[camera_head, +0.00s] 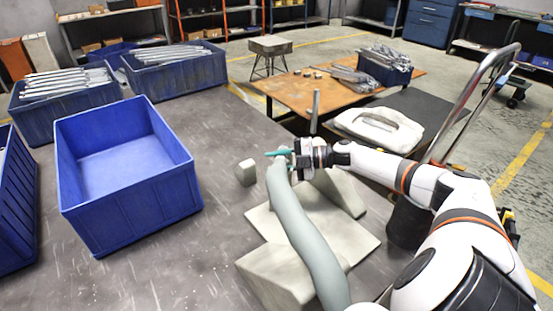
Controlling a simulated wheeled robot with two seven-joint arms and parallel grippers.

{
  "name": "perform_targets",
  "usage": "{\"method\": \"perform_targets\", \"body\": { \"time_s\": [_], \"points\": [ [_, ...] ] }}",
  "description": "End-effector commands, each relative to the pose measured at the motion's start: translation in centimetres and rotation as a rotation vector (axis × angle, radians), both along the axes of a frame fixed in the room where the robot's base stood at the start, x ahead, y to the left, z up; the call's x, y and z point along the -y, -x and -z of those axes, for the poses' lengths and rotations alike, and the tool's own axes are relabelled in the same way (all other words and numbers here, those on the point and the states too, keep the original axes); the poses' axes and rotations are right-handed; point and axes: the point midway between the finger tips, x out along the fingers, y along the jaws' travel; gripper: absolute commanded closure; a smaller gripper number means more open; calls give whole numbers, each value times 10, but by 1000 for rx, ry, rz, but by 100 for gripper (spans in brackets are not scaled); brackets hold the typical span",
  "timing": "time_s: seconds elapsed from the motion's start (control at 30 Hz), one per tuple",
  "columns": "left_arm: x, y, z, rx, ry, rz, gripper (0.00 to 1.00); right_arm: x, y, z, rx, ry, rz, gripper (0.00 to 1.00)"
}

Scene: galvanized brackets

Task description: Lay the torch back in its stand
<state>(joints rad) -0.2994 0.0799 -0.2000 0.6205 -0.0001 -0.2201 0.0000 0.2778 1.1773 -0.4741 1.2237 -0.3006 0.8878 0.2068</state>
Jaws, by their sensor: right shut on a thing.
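My right gripper (291,156) is shut on the torch, of which a teal part (277,153) sticks out to the left of the fingers. The jaws hide most of the grip. A thick grey-green hose-like length (305,235) hangs from just below the jaws and curves down to the bottom edge. The pale beige stand (262,224) has a flat plate and sloped blocks on the dark table, below and behind the gripper. The hose passes in front of it. I cannot tell whether the torch touches the stand. My left gripper is not in view.
A small pale block (246,172) lies left of the gripper. An empty blue crate (180,205) stands further left, with crates of metal bars behind. An upright metal rod (316,105) rises behind the gripper. Bare table (190,270) lies between crate and stand.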

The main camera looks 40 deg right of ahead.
Motion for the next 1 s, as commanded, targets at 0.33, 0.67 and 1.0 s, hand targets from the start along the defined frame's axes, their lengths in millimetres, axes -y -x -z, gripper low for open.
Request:
{"method": "perform_targets", "body": {
  "time_s": [0.33, 0.67, 1.0],
  "points": [
    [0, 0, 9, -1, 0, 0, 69, 0, 0, 11, 3, 0, 0, 92],
    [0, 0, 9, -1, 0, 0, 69, 0, 0, 12, 3, 0, 0, 92],
    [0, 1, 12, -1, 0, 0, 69, 0, 0, 15, 3, 0, 0, 92]
  ]
}}
